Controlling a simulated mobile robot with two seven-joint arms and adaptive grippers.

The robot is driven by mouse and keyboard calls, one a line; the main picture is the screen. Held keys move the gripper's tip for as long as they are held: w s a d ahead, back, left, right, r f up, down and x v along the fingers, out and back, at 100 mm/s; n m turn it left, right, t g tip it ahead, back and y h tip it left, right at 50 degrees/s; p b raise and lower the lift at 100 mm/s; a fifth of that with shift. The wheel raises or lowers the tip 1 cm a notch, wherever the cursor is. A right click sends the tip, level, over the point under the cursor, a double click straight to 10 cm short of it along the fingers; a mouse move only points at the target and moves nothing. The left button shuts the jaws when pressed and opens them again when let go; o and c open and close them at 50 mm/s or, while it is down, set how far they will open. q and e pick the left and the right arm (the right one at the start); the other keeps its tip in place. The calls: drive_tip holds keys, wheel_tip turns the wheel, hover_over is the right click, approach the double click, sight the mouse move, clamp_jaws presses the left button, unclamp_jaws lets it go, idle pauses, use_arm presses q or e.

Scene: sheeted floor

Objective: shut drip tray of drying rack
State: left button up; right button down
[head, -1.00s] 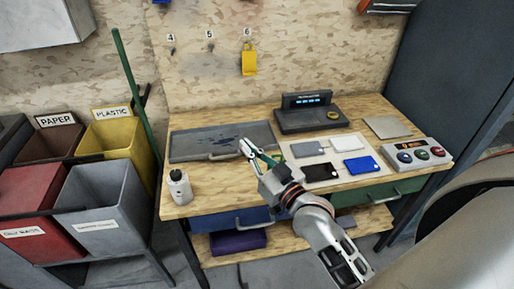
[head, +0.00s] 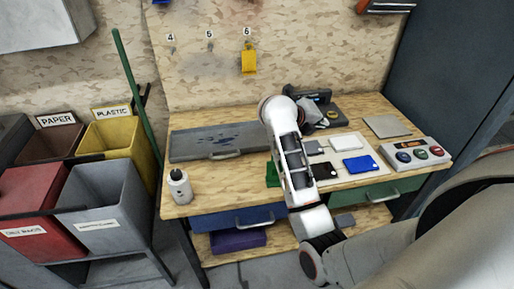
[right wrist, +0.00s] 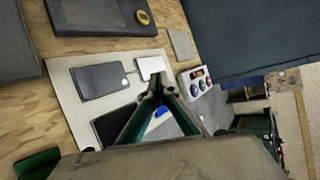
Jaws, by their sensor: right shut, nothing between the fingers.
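I cannot make out a clear drying rack. A flat grey tray-like panel (head: 200,143) with dark stains and a front handle lies on the left of the workbench. Its edge shows at the left of the right wrist view (right wrist: 14,50). My right gripper (right wrist: 158,93) is shut and empty, its fingers over the light mat with the cards. In the head view my right arm stands over the bench middle, right of the panel, and mostly hides the gripper. My left gripper is not in view.
A green object (head: 272,173) sits beside my arm. A white bottle (head: 179,187) stands at the bench's left corner. Behind are a scale (head: 325,112) and, at right, a button box (head: 418,154). Blue (head: 238,218) and green (head: 375,191) drawers sit under the top. Bins stand left.

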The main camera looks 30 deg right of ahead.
drive_tip(key=w+a+f+y, duration=0.25)
drive_tip(key=a+y, duration=0.25)
drive_tip(key=a, duration=0.5)
drive_tip(key=w+a+f+y, duration=0.2)
drive_tip(key=w+a+y, duration=0.3)
drive_tip(key=a, duration=0.4)
drive_tip(key=shift+m+y, duration=0.3)
drive_tip(key=b+x, duration=0.1)
drive_tip(key=x, duration=0.2)
drive_tip(key=s+b+x, duration=0.1)
drive_tip(key=x, duration=0.2)
drive_tip(key=b+x, duration=0.2)
drive_tip(key=x, duration=0.1)
drive_tip(key=shift+s+f, duration=0.25)
drive_tip(key=shift+w+d+r, duration=0.1)
drive_tip(key=shift+w+d, duration=0.05)
drive_tip(key=shift+w, duration=0.4)
drive_tip(key=shift+w+d, duration=0.2)
drive_tip(key=shift+w, duration=0.35)
drive_tip(key=shift+w+d+b, duration=0.25)
drive_tip(key=shift+w+b, duration=0.15)
drive_tip(key=shift+w, duration=0.5)
drive_tip(key=shift+w+d, duration=0.1)
drive_tip(key=shift+d, duration=0.05)
